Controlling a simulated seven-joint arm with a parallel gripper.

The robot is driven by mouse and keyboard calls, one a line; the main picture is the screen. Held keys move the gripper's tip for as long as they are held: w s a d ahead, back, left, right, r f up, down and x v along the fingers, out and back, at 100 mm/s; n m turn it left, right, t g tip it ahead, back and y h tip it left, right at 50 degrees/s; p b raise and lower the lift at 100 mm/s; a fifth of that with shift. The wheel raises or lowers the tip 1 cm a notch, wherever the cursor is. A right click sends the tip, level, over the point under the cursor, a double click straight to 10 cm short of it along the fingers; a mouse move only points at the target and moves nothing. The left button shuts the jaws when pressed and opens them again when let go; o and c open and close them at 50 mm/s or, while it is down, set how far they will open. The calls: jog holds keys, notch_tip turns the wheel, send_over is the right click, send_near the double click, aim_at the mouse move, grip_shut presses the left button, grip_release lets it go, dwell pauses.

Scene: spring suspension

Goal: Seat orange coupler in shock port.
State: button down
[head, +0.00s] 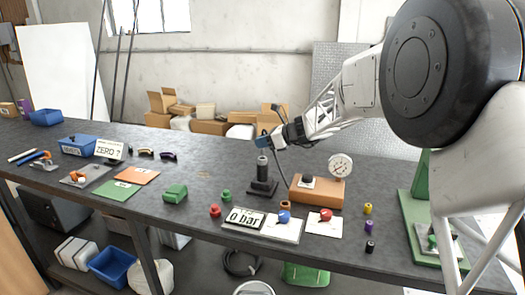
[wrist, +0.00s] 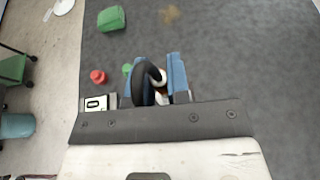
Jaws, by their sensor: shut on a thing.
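My gripper (head: 262,143) has blue fingers and is just above the dark upright shock (head: 262,168), which stands on a black base. In the wrist view my gripper (wrist: 160,88) is shut on a small fitting, seemingly the coupler (wrist: 161,77). A black curved loop, like a hose, crosses in front of it and hides much of it. Its orange colour does not show clearly. The shock's port is hidden by the fingers in the head view. I cannot tell whether the fitting touches the shock.
An orange-brown block (head: 318,193) with a round gauge (head: 340,166) stands right of the shock. Red and blue knobs sit on white cards in front, near a "0 bar" sign (head: 245,219). A green block (head: 175,193) lies left. A green stand (head: 420,225) is at the right.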

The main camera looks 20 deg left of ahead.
aim_at(262, 154)
jog(key=shift+f, duration=1.65)
jog(key=shift+f, duration=0.15)
jog(key=c, duration=1.1)
grip_release()
jog(key=v, duration=1.2)
jog(key=shift+r, duration=0.2)
